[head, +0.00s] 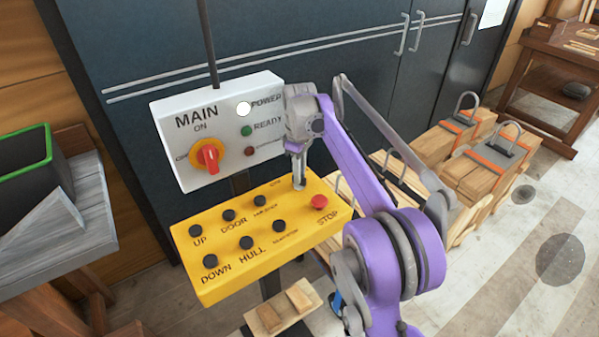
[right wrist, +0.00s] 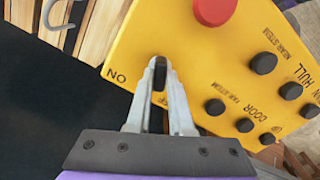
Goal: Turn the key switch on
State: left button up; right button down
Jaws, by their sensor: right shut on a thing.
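The key switch sits at the upper right corner of the yellow control panel (head: 227,274). In the head view my right gripper (head: 299,184) covers it. In the right wrist view a dark key (right wrist: 159,84) shows between the fingers of my right gripper (right wrist: 158,68), which are shut on it. An "ON" label is on the panel to the left of the fingertips. The key's exact angle is hard to tell behind the fingers. My left gripper is not in view.
The panel has several black buttons and a red stop button (head: 319,202) close to my right gripper. Behind it hangs a white main box (head: 182,176) with a red rotary handle (head: 209,158) and lamps. A dark cabinet (head: 300,40) stands behind; wooden crates (head: 480,170) are at right.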

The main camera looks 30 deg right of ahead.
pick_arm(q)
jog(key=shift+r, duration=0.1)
pick_arm(e)
jog(key=m+p, duration=0.1)
jog(key=m, duration=0.5)
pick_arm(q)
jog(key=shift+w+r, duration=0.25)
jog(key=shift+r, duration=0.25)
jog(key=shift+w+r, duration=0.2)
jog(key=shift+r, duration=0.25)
pick_arm(e)
jog(key=m, duration=0.5)
jog(key=shift+m, duration=0.3)
jog(key=c, duration=0.8)
grip_release()
